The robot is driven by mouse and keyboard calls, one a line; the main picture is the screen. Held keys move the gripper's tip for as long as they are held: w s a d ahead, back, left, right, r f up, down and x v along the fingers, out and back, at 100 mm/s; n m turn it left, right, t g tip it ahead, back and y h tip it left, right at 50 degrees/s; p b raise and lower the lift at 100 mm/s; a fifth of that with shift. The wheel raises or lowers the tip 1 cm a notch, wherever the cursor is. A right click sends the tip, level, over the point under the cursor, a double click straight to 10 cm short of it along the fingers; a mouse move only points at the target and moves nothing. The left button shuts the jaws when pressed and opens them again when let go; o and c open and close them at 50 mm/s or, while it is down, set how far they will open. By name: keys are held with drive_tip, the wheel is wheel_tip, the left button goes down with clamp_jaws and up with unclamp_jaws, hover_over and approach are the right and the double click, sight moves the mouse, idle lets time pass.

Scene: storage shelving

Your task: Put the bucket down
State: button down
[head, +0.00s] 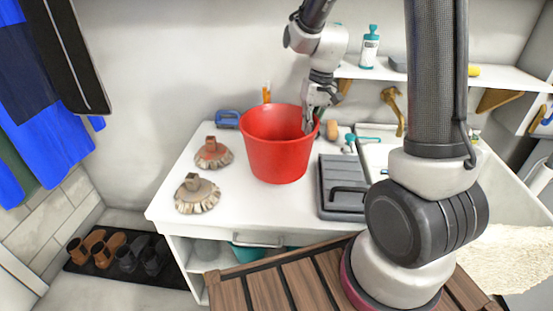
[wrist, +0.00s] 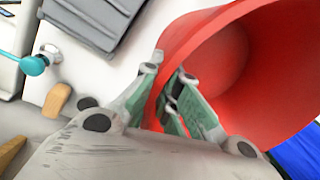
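The red bucket (head: 277,150) is upright at the white counter (head: 240,205), between the brushes and a dark grey case. I cannot tell whether its base touches the counter or hangs just above it. My gripper (head: 310,122) is at the bucket's right rim. In the wrist view, my gripper (wrist: 168,82) has one finger outside and one inside the wall of the bucket (wrist: 225,60), shut on the rim. The bucket looks empty inside.
The dark grey case (head: 343,187) is close on the right. A wall shelf (head: 440,75) hangs above. The counter in front of the bucket is clear.

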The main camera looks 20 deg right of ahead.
wheel_tip(320, 180, down, 8)
drive_tip(key=shift+r, duration=0.25)
drive_tip(key=c, duration=1.6)
unclamp_jaws()
drive_tip(key=shift+f, duration=0.1)
drive_tip(key=shift+c, duration=0.2)
wheel_tip(320, 180, up, 12)
drive_tip(key=d, duration=0.2)
drive_tip(key=s+d+r+t, duration=0.1)
drive_tip(key=s+r+t, duration=0.1)
drive_tip(key=s+r, duration=0.4)
drive_tip(key=s+d+r+t+h, duration=0.1)
drive_tip(key=s+r, duration=0.5)
drive_tip(key=s, duration=1)
drive_tip(key=shift+s+d+r+t+h, duration=0.3)
drive_tip(key=shift+d+t, duration=0.3)
drive_tip(key=shift+d, duration=0.1)
